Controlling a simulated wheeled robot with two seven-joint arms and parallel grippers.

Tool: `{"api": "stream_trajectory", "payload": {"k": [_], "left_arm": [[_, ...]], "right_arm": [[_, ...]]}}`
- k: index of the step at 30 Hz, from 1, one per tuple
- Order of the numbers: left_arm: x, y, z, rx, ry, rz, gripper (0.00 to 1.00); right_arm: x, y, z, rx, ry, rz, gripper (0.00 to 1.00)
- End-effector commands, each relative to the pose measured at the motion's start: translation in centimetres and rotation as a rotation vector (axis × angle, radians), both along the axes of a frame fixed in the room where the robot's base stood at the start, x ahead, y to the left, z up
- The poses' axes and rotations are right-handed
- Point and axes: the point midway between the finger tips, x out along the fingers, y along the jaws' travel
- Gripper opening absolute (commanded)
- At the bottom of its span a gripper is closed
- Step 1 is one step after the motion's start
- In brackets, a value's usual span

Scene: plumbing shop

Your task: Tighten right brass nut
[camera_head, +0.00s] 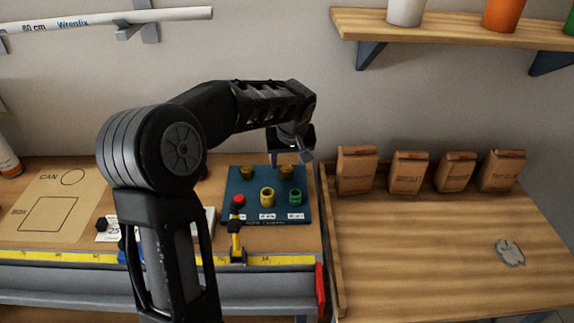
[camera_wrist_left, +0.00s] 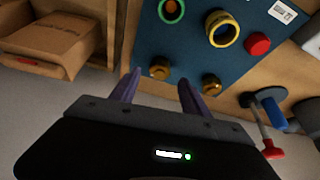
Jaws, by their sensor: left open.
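The right brass nut (camera_head: 286,172) is at the back of a blue board (camera_head: 254,217), behind the green ring. It also shows in the wrist view as the left one of two brass nuts (camera_wrist_left: 160,68). The left brass nut (camera_head: 246,172) stands beside it; in the wrist view it is to the right (camera_wrist_left: 211,84). My left gripper (camera_head: 288,158) is open and points down over the back of the board. In the wrist view its two purple fingers (camera_wrist_left: 157,88) sit on either side of the right nut's line, apart from it. My right gripper is not in view.
The board also carries a red knob (camera_head: 238,200), a yellow ring (camera_head: 267,196) and a green ring (camera_head: 295,197). Several paper bags (camera_head: 357,170) line the back of the right-hand table. A yellow-and-black tool (camera_head: 237,245) stands in front of the board.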

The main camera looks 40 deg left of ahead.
Motion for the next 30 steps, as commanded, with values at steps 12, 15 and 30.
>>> {"api": "stream_trajectory", "payload": {"k": [12,15,30], "left_arm": [[1.1,1.1,-3.7,0.0,0.0,0.0,0.54],[1.1,1.1,-3.7,-0.001,-0.001,0.0,0.54],[1.1,1.1,-3.7,-0.001,-0.001,0.0,0.21]], "right_arm": [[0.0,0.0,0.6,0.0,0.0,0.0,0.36],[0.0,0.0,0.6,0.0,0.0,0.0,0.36],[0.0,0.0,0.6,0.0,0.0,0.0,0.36]]}}
